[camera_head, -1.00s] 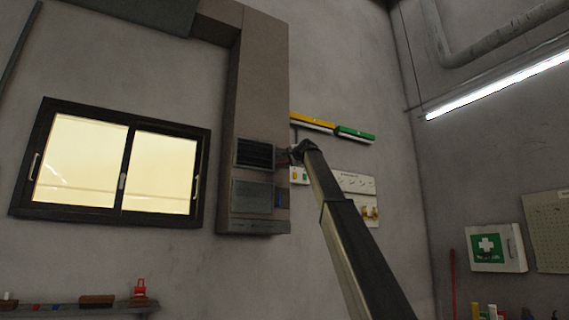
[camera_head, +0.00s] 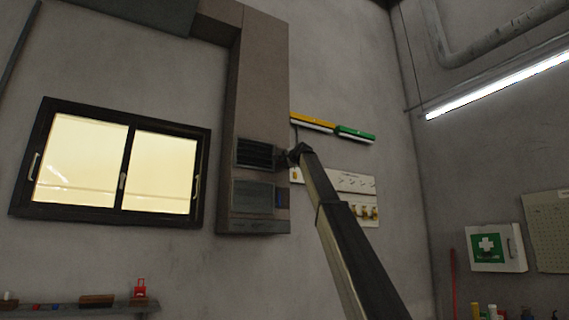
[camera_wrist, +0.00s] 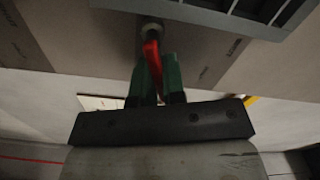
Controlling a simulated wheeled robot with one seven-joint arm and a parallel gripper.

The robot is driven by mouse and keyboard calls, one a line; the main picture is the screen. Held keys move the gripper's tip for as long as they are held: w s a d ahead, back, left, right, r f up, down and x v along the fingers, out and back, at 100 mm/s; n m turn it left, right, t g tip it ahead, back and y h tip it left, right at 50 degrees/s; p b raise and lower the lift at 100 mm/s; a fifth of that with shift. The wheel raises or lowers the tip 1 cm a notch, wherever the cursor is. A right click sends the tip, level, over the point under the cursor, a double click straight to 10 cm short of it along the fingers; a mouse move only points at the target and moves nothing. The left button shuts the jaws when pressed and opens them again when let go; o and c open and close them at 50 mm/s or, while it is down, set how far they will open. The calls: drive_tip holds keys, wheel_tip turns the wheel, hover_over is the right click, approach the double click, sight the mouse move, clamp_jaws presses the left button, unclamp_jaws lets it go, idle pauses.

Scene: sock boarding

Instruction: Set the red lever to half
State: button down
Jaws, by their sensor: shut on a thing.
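The red lever (camera_wrist: 152,58) comes out of a round pale pivot (camera_wrist: 152,29) on the side of the brown duct box and runs down between my fingers in the wrist view. My gripper (camera_wrist: 157,68), with green fingers, is shut on the lever. In the head view my gripper (camera_head: 284,157) is at the right side of the duct, beside the dark upper louvre (camera_head: 257,153). The lever is hidden there by the gripper and distance.
The tall brown duct (camera_head: 262,75) stands out from the wall, with a lower panel (camera_head: 253,197) below the louvre. A white board with hooks (camera_head: 352,184) hangs to the right. Yellow (camera_head: 312,119) and green (camera_head: 355,133) bars are above it. A window (camera_head: 115,160) is at left.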

drive_tip(key=shift+r, duration=0.35)
drive_tip(key=n, duration=0.1)
drive_tip(key=r+n, duration=0.1)
drive_tip(key=n, duration=0.1)
drive_tip(key=shift+s+a+r, duration=0.1)
drive_tip(key=shift+s+a, duration=0.05)
drive_tip(key=shift+a, duration=0.15)
drive_tip(key=shift+s+a+r+n, duration=0.15)
drive_tip(key=shift+a+r+n, duration=0.1)
drive_tip(key=shift+n, duration=0.7)
drive_tip(key=shift+s+a+r+n, duration=0.15)
drive_tip(key=shift+a+r+n, duration=0.05)
drive_tip(key=shift+n, duration=0.75)
drive_tip(key=c, duration=1.2)
unclamp_jaws()
drive_tip(key=shift+s, duration=0.1)
drive_tip(key=shift+f, duration=0.2)
drive_tip(key=shift+f, duration=0.1)
